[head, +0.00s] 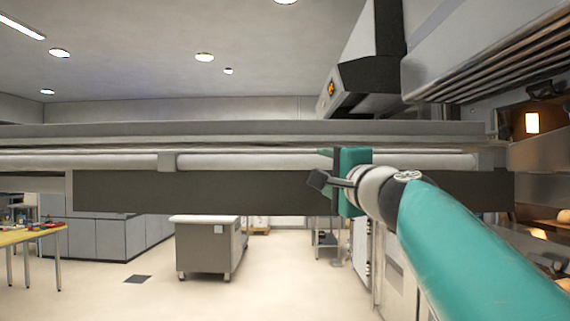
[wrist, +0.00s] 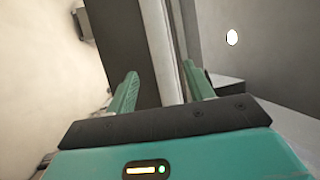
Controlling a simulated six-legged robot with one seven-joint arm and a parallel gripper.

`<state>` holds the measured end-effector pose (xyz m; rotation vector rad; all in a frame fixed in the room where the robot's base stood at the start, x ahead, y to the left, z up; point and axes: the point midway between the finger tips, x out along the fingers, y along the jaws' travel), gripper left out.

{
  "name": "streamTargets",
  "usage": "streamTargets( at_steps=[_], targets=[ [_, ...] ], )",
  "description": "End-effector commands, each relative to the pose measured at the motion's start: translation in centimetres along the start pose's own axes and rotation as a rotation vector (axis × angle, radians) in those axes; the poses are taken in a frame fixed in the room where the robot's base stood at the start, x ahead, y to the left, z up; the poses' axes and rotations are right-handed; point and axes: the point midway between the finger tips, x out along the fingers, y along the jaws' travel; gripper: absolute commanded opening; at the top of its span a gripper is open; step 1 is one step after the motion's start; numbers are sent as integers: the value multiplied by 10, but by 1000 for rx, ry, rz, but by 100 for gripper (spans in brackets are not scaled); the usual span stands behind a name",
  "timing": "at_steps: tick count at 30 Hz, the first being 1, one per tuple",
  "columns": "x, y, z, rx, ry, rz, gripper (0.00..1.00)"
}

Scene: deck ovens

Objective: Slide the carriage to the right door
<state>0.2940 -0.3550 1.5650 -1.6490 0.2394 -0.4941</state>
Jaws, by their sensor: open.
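A long light-grey carriage (head: 240,131) spans the head view from the left edge to the ovens, with a round rail (head: 240,161) and a dark panel (head: 200,190) along its near side. My gripper (head: 326,153) is at the rail, right of the middle. In the wrist view my gripper (wrist: 160,88) is open, one finger on each side of a pale bar (wrist: 160,50) and dark panel. I cannot tell whether the fingers touch them. The right door is not clearly identifiable; part of the oven side is hidden behind my arm.
Deck ovens with a lit opening (head: 532,122) stand at the right, under a hood (head: 365,85). A grey wheeled cabinet (head: 208,245) stands beyond the carriage. A yellow-topped table (head: 30,235) is at the left. Open floor lies in between.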

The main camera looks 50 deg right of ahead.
Motion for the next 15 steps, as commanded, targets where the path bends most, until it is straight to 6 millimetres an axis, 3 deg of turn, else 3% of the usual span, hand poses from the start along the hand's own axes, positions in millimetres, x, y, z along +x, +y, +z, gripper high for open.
streamTargets(
  at_steps=[6, 15],
  targets=[
    [42, 1, 3, -2, -3, 2, 52],
    [85, 0, 5, -1, -4, 1, 52]
  ],
)
